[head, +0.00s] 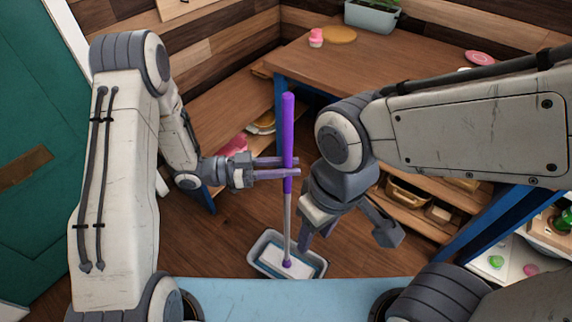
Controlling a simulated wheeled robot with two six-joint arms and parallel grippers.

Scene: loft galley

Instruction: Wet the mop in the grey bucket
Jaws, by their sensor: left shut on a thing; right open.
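The mop (288,133) has a purple handle, a grey lower shaft and a flat white head (285,264) with a purple joint. It stands nearly upright. My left gripper (293,168) is shut on the purple handle at its lower part. The grey bucket (257,247) is a shallow rectangular tub on the wooden floor, with bluish water inside. The mop head lies within the bucket's rim; I cannot tell how deep it sits in the water. My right gripper (345,237) is open and empty, to the right of the mop shaft and above the floor.
A wooden table (355,65) with blue legs stands behind, bearing a pink cup (316,38), a round board (339,35) and a planter (371,17). Lower shelves hold a basket (407,193) and other items. A green door (35,130) is at left. Floor left of the bucket is clear.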

